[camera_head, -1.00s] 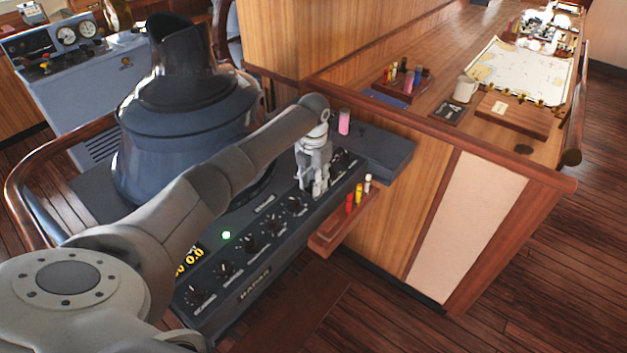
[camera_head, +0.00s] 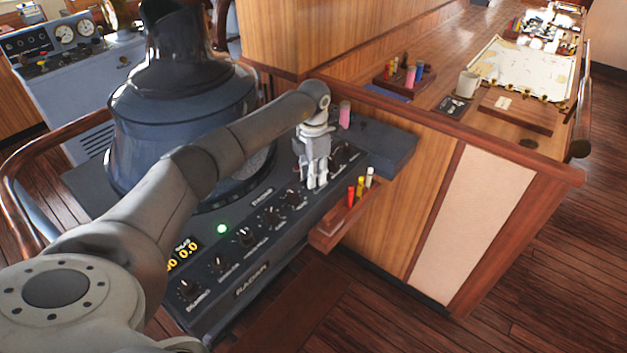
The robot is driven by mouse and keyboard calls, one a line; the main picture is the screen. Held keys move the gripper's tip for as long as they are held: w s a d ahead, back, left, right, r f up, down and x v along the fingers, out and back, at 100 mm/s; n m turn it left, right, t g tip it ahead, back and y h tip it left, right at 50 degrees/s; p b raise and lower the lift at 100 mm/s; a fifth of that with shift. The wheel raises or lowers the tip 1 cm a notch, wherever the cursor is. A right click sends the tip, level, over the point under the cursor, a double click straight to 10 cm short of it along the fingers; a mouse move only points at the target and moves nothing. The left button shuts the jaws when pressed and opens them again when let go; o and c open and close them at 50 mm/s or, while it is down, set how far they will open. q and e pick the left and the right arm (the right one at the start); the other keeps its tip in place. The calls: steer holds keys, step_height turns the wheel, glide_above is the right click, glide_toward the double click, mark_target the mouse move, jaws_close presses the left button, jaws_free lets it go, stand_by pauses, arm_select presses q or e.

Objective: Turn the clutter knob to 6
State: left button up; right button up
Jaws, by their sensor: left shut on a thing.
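The radar console panel (camera_head: 255,265) carries a slanted row of black knobs with pale labels too small to read, so I cannot tell which is the clutter knob by its label. My left gripper (camera_head: 317,185) points down at the upper right part of this row. Its fingers are shut on a knob, which they hide almost fully. A free knob (camera_head: 293,197) sits just to its lower left, and another knob (camera_head: 340,158) to its upper right. The knob's pointer and scale are hidden. My right gripper is not in view.
A small wooden rack (camera_head: 345,222) with red, yellow and white markers juts out right of the panel. A pink cylinder (camera_head: 345,114) stands behind the gripper. A green lamp (camera_head: 222,229) glows on the panel. A chart table with a mug (camera_head: 467,84) is at the right.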

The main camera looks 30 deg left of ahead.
arm_select(q)
steer(key=m+b, duration=0.2)
steer(key=m, duration=0.1)
steer(key=shift+m+b, duration=0.3)
steer(key=shift+m, duration=0.1)
steer(key=m+b, duration=0.1)
steer(key=m, duration=0.1)
steer(key=shift+m, duration=0.3)
steer(key=m+b, duration=0.1)
steer(key=m, duration=0.1)
steer(key=shift+m+b, duration=0.35)
steer(key=shift+m, duration=0.05)
steer(key=m+b, duration=0.1)
steer(key=m, duration=0.2)
steer(key=shift+r+m, duration=0.1)
steer(key=shift+m, duration=0.2)
steer(key=m, duration=0.3)
steer(key=shift+m+b, duration=0.3)
steer(key=shift+b, duration=0.1)
steer(key=m, duration=0.3)
steer(key=shift+w+m, duration=0.1)
steer(key=shift+m, duration=0.2)
steer(key=m, duration=0.3)
steer(key=shift+m+b, duration=0.3)
steer(key=shift+b, duration=0.1)
steer(key=shift+r+m, duration=0.1)
steer(key=shift+m, duration=1.6)
jaws_close()
